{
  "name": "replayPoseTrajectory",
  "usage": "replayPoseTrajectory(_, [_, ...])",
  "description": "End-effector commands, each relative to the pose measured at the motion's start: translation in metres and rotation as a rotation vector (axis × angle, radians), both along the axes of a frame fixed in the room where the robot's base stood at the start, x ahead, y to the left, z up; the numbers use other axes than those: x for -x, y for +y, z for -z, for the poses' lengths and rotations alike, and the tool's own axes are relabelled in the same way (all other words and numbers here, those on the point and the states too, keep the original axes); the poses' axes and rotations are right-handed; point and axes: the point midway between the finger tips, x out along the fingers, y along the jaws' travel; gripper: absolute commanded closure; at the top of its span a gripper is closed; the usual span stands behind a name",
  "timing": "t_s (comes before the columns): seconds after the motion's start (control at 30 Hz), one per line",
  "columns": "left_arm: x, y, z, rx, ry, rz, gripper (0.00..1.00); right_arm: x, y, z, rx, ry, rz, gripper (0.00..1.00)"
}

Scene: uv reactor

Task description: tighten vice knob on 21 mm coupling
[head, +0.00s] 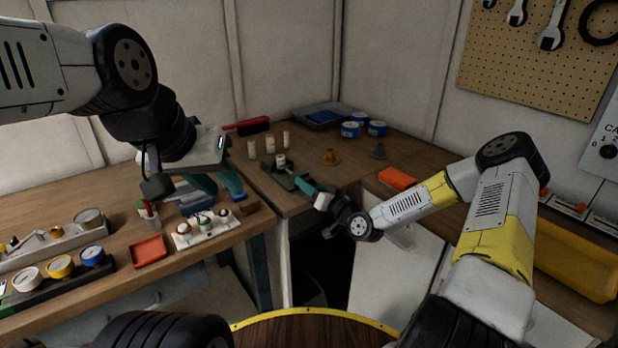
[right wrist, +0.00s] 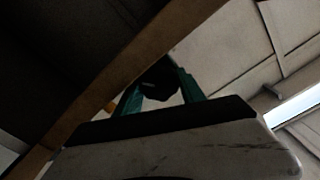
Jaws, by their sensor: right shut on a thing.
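A small green vice (head: 288,180) stands near the front edge of the corner bench. A white coupling (head: 281,160) sits upright in it. My right gripper (head: 303,186) reaches to the vice's front side, its teal fingers shut. In the right wrist view, the dark vice knob (right wrist: 159,82) lies between the fingertips of my right gripper (right wrist: 162,85). In the head view the fingers largely hide the knob. My left gripper (head: 219,183) hangs over the left bench, fingers apart, with nothing visible between them.
Several white cylinders (head: 269,145) stand behind the vice. A brass funnel-like piece (head: 330,157) and blue-white tins (head: 350,130) are further right. A white rack (head: 208,230) and a red tray (head: 149,251) lie below my left gripper.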

Motion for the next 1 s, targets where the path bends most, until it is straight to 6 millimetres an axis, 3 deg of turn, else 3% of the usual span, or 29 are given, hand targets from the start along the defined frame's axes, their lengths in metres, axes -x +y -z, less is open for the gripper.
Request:
replayPoseTrajectory(0.3, [0.0, 0.0, 0.0, 0.0, 0.0, 0.0, 0.68, 0.0002, -0.0009, 0.0017, -0.121, 0.092, 0.001, 0.94])
replayPoseTrajectory(0.87, [0.0, 0.0, 0.0, 0.0, 0.0, 0.0, 0.68, 0.0022, 0.0007, 0.0049, -0.152, 0.123, -0.003, 0.94])
replayPoseTrajectory(0.9, [0.0, 0.0, 0.0, 0.0, 0.0, 0.0, 0.68, 0.0023, 0.0008, 0.0052, -0.151, 0.123, -0.003, 0.49])
replayPoseTrajectory(1.0, [0.0, 0.0, 0.0, 0.0, 0.0, 0.0, 0.68, 0.0027, 0.0011, 0.0058, -0.15, 0.125, -0.004, 0.31])
